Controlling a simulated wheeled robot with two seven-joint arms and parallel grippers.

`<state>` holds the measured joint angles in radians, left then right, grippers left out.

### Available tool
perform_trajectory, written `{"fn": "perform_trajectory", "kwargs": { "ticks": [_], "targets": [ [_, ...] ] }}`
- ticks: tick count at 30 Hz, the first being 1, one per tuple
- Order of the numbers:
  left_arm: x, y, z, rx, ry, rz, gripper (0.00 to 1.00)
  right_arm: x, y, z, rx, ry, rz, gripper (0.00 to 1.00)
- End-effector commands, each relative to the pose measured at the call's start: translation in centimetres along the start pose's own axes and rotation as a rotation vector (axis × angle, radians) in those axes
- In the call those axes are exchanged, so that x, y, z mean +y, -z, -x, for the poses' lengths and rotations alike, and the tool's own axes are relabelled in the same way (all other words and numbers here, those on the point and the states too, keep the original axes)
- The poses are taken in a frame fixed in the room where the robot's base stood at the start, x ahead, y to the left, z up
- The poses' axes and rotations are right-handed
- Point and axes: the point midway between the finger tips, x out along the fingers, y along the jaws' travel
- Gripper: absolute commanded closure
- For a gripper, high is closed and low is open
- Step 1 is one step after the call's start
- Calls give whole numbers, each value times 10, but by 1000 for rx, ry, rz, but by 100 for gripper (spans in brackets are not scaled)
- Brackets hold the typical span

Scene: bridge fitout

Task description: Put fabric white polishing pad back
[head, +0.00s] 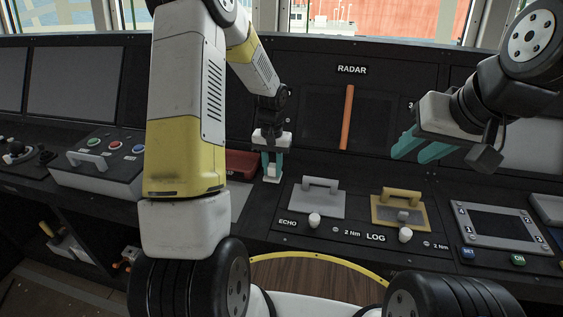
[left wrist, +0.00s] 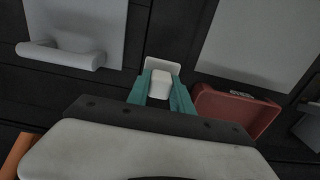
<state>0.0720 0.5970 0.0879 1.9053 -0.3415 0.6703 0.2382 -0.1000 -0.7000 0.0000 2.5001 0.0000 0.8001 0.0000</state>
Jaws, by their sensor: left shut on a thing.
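My left gripper (head: 272,166) is shut on a small white block with a flat white plate, which I take to be the white polishing pad (left wrist: 162,66). The pad shows between the teal fingers (left wrist: 160,92) in the left wrist view, and its low end (head: 272,179) shows in the head view. It is over the console, left of the ECHO panel; I cannot tell whether it touches the surface. My right gripper (head: 422,150) is open and empty, above the right part of the console.
A red tray (head: 243,160) lies just left of the left gripper; it also shows in the left wrist view (left wrist: 235,112). Grey ECHO (head: 318,199) and yellow LOG (head: 398,213) handled panels stand to the right. An orange bar (head: 348,118) stands upright before the radar screen.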

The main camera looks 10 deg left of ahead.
Motion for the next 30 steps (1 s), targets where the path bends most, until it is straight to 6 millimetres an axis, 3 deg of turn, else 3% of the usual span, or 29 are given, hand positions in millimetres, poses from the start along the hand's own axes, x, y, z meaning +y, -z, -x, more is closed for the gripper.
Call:
{"fn": "perform_trajectory", "kwargs": {
  "ticks": [7, 18, 19, 22, 30],
  "targets": [
    [0, -1, -31, -3, 0, 0, 100, 0, 0, 0, 0, 0, 0, 64],
    [0, 0, -36, 0, 0, 0, 100, 0, 0, 0, 0, 0, 0, 64],
    [0, 0, -37, 0, 0, 0, 71, 0, 0, 0, 0, 0, 0, 64],
    [0, 0, -36, 0, 0, 0, 52, 0, 0, 0, 0, 0, 0, 64],
    [0, 0, -36, 1, 0, 0, 51, 0, 0, 0, 0, 0, 0, 64]
  ]
}}
